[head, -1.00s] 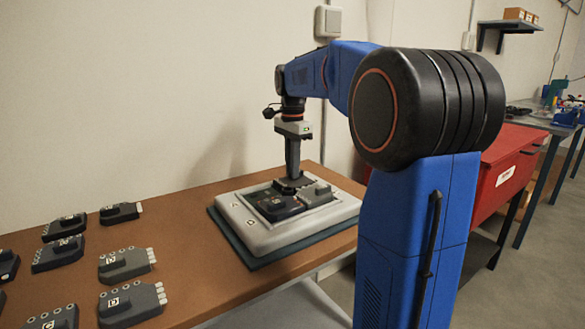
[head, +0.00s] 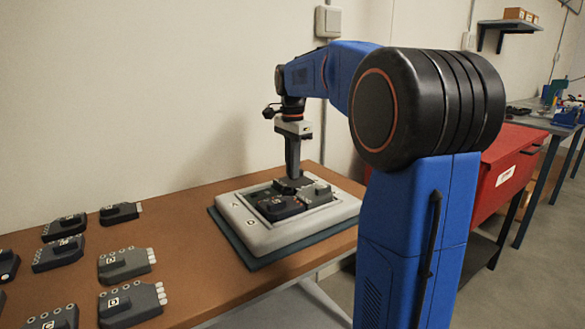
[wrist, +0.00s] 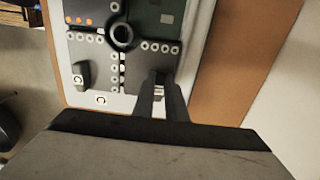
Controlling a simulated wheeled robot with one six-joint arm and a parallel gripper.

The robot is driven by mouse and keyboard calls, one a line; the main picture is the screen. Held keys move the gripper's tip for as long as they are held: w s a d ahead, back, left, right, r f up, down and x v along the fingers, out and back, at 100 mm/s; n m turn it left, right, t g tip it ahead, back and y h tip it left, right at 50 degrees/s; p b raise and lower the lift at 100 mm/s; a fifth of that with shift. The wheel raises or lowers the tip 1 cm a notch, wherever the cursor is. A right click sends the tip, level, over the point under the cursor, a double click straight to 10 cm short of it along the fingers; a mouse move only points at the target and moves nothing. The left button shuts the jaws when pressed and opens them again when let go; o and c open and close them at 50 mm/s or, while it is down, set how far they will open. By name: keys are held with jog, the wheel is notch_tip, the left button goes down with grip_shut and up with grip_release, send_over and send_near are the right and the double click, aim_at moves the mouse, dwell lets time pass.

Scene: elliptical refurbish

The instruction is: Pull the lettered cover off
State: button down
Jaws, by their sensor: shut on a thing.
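My gripper (head: 292,184) points straight down over the far part of the pale housing (head: 270,240). In the wrist view its two dark fingers (wrist: 161,92) close around the raised handle of a dark cover (wrist: 136,68). That cover appears to sit in the lower right quarter of the housing in this view, with a row of round studs along its edge. Its letter cannot be made out behind the fingers. Beside it on the left lies a grey cover marked C (wrist: 90,60), and a C is also on the rim below it.
A green board (wrist: 148,15) shows in another bay, and a dark ring (wrist: 121,36) stands near the middle. The housing lies on a dark green mat (head: 262,262). Several lettered covers (head: 132,303) lie on the left of the brown table (head: 190,230). A wall stands close behind.

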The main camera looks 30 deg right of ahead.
jog(key=shift+r, duration=0.15)
notch_tip(320, 180, up, 17)
dwell(2.3)
jog(key=shift+f, duration=0.2)
